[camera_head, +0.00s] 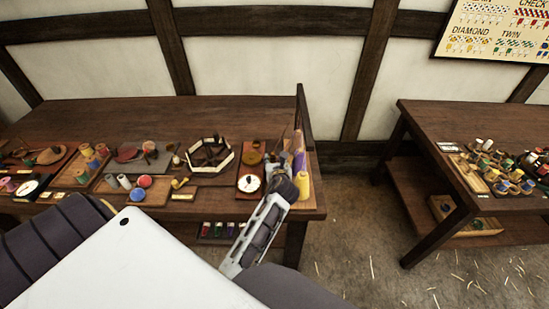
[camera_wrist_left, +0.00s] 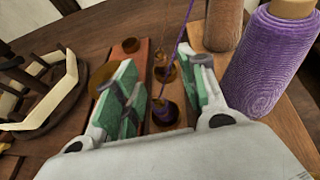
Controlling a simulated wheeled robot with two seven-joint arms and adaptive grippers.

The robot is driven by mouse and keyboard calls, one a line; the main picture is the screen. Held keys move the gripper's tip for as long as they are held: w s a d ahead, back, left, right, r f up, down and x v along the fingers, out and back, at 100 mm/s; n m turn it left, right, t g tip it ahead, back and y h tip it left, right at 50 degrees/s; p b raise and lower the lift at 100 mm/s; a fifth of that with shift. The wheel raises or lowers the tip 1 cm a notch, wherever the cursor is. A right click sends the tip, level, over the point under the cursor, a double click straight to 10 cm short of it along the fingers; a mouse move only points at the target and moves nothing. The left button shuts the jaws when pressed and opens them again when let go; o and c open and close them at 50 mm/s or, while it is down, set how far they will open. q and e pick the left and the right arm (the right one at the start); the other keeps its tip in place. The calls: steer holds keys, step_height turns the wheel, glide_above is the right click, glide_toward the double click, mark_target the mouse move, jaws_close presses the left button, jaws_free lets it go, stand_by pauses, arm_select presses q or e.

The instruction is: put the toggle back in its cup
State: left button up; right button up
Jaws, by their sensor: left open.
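My left gripper (camera_head: 284,172) is at the right end of the left bench. In the wrist view its two green-padded fingers (camera_wrist_left: 160,95) are apart, with nothing clearly held between them. Below and between them is a wooden strip with round cups. A near cup (camera_wrist_left: 165,113) has something dark and purple in it, and another cup (camera_wrist_left: 166,73) lies beyond. A thin purple cord (camera_wrist_left: 187,28) runs up from this area. I cannot make out the toggle for certain. My right gripper does not show.
A tall purple cone of yarn (camera_wrist_left: 262,65) stands close to the right finger, with a brown spool (camera_wrist_left: 223,22) behind. A cream-and-dark frame (camera_wrist_left: 45,95) is at left. In the head view a yellow spool (camera_head: 303,186) stands at the bench edge. A second bench (camera_head: 425,128) is further right.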

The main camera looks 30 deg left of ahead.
arm_select(q)
steer(key=shift+p+v, duration=0.75)
steer(key=shift+v, duration=0.4)
steer(key=shift+p+v, duration=0.8)
steer(key=shift+v, duration=0.25)
steer(key=shift+s+d+r+p, duration=0.2)
steer(key=shift+s+d+p, duration=0.1)
steer(key=shift+s+p, duration=0.1)
steer(key=shift+s+d+r, duration=0.15)
steer(key=shift+s+d, duration=0.1)
arm_select(e)
steer(key=r, duration=0.1)
steer(key=a+r, duration=0.1)
steer(key=r, duration=0.2)
steer(key=shift+s+a+r, duration=0.1)
steer(key=shift+a+r, duration=0.2)
steer(key=shift+a, duration=0.1)
steer(key=shift+a, duration=0.15)
